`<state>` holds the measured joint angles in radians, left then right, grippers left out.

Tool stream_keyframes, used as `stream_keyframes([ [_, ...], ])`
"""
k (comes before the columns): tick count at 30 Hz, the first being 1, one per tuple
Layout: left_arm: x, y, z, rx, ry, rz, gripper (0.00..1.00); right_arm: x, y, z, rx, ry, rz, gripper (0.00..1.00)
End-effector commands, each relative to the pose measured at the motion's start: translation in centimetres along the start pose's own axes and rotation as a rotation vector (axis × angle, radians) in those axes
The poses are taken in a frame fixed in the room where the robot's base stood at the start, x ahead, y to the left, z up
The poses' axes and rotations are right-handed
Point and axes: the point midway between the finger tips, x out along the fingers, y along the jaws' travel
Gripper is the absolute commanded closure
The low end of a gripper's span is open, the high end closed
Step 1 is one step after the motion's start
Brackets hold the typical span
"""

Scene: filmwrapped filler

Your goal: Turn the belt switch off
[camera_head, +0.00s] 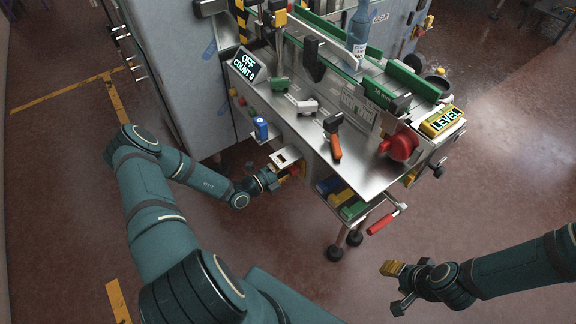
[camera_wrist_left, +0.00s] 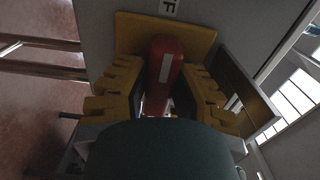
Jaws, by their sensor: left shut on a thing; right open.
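The belt switch's red handle (camera_wrist_left: 163,62), with a pale stripe, stands in front of a yellow plate (camera_wrist_left: 203,36) on a grey panel in the left wrist view. My left gripper (camera_wrist_left: 160,92) has its yellow fingers closed on both sides of this handle. In the head view, my left gripper (camera_head: 288,170) is at the machine's front side, below the metal top, and mostly hides the switch. A dark display (camera_head: 244,66) on the machine reads "OFF" and "COUNT 0". My right gripper (camera_head: 394,287) is open and empty, above the floor at lower right.
A red-gripped crank (camera_head: 381,224) sticks out at the front. A bottle (camera_head: 358,27) stands by the green rails.

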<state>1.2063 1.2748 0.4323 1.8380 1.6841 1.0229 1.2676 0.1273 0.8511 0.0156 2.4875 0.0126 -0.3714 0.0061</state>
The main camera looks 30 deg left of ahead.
Motion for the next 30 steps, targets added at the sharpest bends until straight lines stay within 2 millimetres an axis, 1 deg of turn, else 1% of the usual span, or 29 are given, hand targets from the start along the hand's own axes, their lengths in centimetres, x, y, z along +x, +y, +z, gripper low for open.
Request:
stream_keyframes([
  [6,0.2,-0.2,0.0,0.000,0.001,-0.004,1.00,0.0,0.0,0.0,0.000,0.000,0.000,0.53],
  [7,0.2,-0.2,0.0,0.000,0.001,-0.004,0.71,0.0,0.0,0.0,0.000,0.000,0.000,0.53],
  [8,0.2,-0.2,0.0,0.000,0.001,-0.004,0.60,0.0,0.0,0.0,0.000,0.000,0.000,0.53],
  [9,0.1,-0.1,0.0,0.000,0.001,-0.004,0.46,0.0,0.0,0.0,0.000,0.000,0.000,0.53],
  [18,0.0,-0.1,0.0,0.000,0.000,-0.001,0.45,0.0,0.0,0.0,0.000,0.000,0.000,0.53],
  [21,-0.4,0.0,0.0,0.001,0.000,0.000,0.45,0.0,0.0,0.0,0.000,0.000,0.000,0.53],
  [23,-1.0,0.0,0.0,0.001,0.000,0.001,0.45,0.0,0.0,0.0,0.000,0.000,0.000,0.53],
  [26,-2.6,0.0,0.1,0.000,-0.003,0.001,0.45,0.0,0.0,0.0,0.000,0.000,0.000,0.53],
  [30,-5.5,0.0,0.1,0.001,-0.002,0.001,0.45,0.0,0.0,0.0,0.000,0.000,0.000,0.53],
])
